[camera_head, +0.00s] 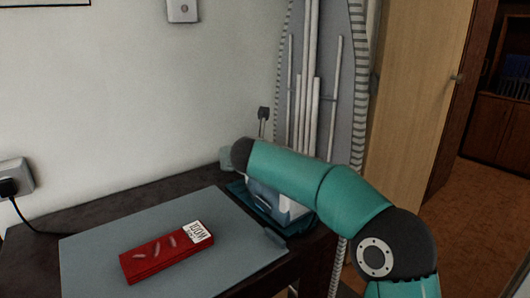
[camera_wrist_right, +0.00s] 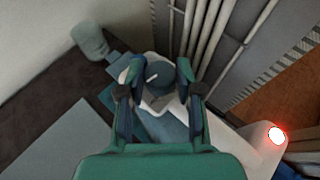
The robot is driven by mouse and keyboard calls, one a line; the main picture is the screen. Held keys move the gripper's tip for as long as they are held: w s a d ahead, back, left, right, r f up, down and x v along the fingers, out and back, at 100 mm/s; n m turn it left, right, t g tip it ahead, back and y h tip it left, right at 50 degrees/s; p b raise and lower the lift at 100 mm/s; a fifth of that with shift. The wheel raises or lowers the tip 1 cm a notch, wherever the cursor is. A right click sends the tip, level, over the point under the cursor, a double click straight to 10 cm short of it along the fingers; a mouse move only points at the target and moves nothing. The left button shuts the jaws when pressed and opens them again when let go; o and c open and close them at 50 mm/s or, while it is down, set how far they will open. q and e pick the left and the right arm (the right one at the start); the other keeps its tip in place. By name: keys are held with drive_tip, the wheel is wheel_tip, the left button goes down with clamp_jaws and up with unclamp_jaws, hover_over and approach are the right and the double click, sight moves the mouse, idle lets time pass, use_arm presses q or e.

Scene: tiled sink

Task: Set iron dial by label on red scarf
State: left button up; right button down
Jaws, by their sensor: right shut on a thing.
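The folded red scarf (camera_head: 155,258) lies on a grey-blue board, with a white label (camera_head: 197,233) at its right end; the label's dark print seems to read WOOL. The white and blue iron (camera_head: 290,210) is at the table's far right corner, partly hidden behind my right arm. In the right wrist view, its round dark dial (camera_wrist_right: 160,76) carries a white pointer line slanting up to the right. My right gripper (camera_wrist_right: 156,80) has its fingers on either side of the dial and is shut on it. My left gripper is out of view.
The grey-blue board (camera_head: 90,250) covers much of the dark table (camera_head: 110,200). An ironing board (camera_head: 300,90) stands upright behind the iron. A wall socket with a plug (camera_head: 10,182) is at left. A red lamp (camera_wrist_right: 277,134) glows on a white part in the wrist view.

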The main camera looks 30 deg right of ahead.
drive_tip(key=shift+f, duration=0.15)
drive_tip(key=c, duration=0.8)
unclamp_jaws()
drive_tip(key=shift+o, duration=0.3)
drive_tip(key=v, duration=1.2)
